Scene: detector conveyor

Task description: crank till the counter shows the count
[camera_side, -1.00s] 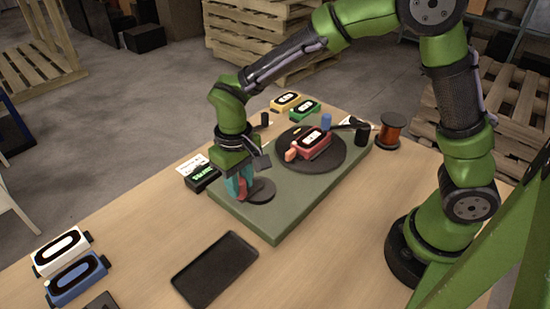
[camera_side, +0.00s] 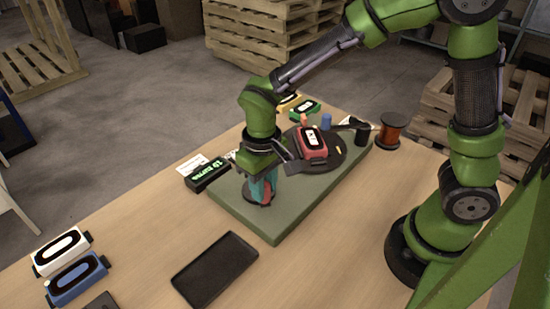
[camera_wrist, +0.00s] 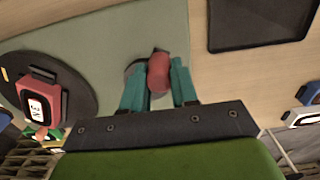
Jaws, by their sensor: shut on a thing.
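My gripper (camera_side: 264,190) has teal fingers and is shut on the red crank knob (camera_wrist: 158,72), seen between the fingers in the wrist view. The knob stands on a dark crank disc (camera_side: 250,196) at the near end of the green base (camera_side: 285,223), mostly hidden by my gripper. The counter (camera_side: 208,176) is a black box with green lit characters, beside the base's left edge; I cannot read them surely. A red boxy device (camera_side: 312,143) with a white face sits on the dark round turntable (camera_side: 328,162). It also shows in the wrist view (camera_wrist: 40,97).
A black tray (camera_side: 215,270) lies in front of the base. White (camera_side: 62,252) and blue (camera_side: 76,278) devices stand at left. Yellow (camera_side: 289,102) and green (camera_side: 305,110) ones stand behind the base. A copper spool (camera_side: 390,132) and a black post (camera_side: 361,135) stand at right.

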